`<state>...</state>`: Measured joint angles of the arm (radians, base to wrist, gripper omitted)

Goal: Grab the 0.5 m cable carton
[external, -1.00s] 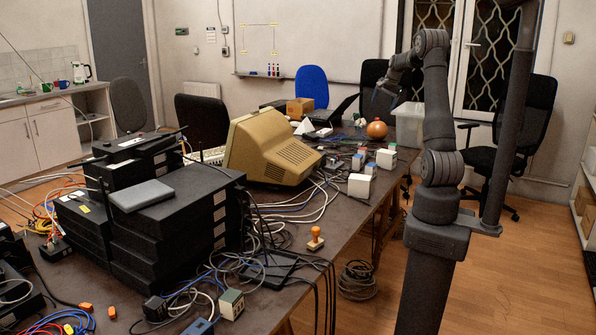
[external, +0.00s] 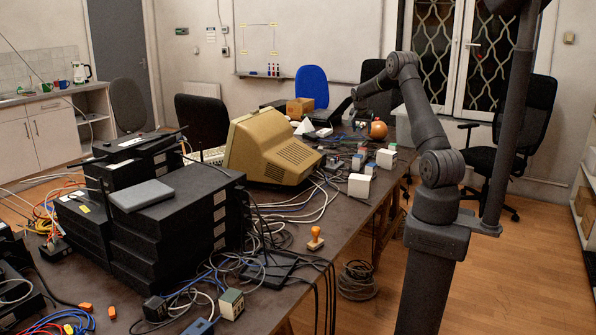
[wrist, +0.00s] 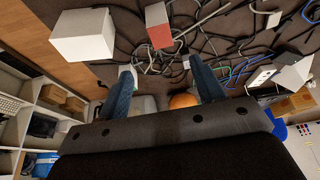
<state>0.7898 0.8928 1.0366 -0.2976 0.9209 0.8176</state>
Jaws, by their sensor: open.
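Several small cartons stand on the dark table; their print is too small to read, so I cannot tell which is the 0.5 m one. In the external view there is a white carton (external: 359,186) near the table's right edge and another pale carton (external: 386,158) farther back. I see nothing held.
An orange ball (external: 378,130) sits close to my gripper and shows between the fingers in the wrist view. Loose cables (external: 305,205) cover much of the table. A beige monitor (external: 268,152) and stacked black devices (external: 175,215) fill the left side. A brown box (external: 300,108) stands behind.

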